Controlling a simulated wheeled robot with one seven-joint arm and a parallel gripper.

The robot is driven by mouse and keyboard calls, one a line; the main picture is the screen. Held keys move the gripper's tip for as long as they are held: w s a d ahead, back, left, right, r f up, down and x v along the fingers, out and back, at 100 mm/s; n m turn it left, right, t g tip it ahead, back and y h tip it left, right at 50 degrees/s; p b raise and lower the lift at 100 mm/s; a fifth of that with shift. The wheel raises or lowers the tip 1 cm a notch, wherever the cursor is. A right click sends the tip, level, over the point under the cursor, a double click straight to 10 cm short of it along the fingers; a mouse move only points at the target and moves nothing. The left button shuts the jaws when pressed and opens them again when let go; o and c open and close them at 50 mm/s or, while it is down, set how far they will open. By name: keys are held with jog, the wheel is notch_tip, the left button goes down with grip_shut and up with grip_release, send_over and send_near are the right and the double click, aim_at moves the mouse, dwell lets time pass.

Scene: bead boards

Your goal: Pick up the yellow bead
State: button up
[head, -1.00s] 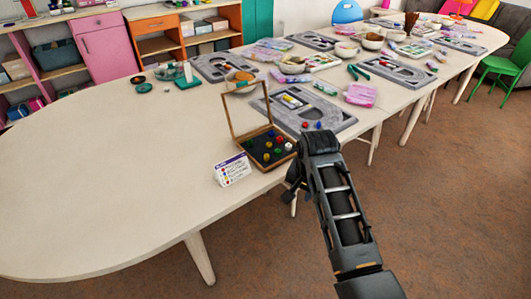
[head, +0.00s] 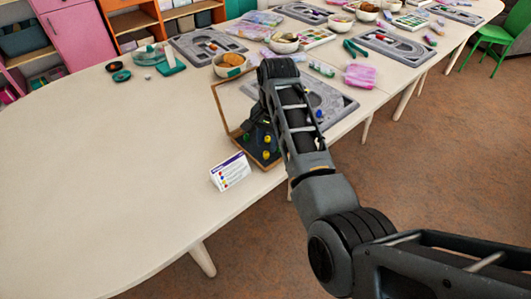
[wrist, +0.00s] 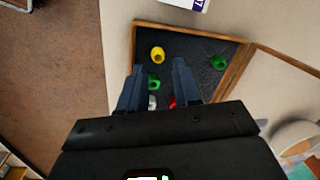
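The yellow bead (wrist: 157,55) lies on the dark floor of a shallow wooden box (wrist: 190,31), in the wrist view. My gripper (wrist: 158,63) is over the box with its two dark blue fingers apart. The yellow bead shows just beyond the fingertips, between their lines. Nothing is held. A green bead (wrist: 153,84) shows between the fingers, with a white bead (wrist: 152,102) and a red bead (wrist: 172,102) partly hidden behind the gripper body. In the head view my arm covers much of the box.
Another green bead (wrist: 218,62) lies near the box's hinged side. The box's open lid (head: 229,104) stands up at the back left. A printed card (head: 230,171) stands in front of the box. Grey bead boards (head: 208,46) and bowls lie behind. The table's left part is clear.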

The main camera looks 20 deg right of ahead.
aim_at(267, 158)
notch_tip(267, 158, down, 4)
jog(key=shift+a+f, duration=0.1)
jog(key=shift+a, duration=0.05)
jog(key=shift+c, duration=0.2)
grip_shut()
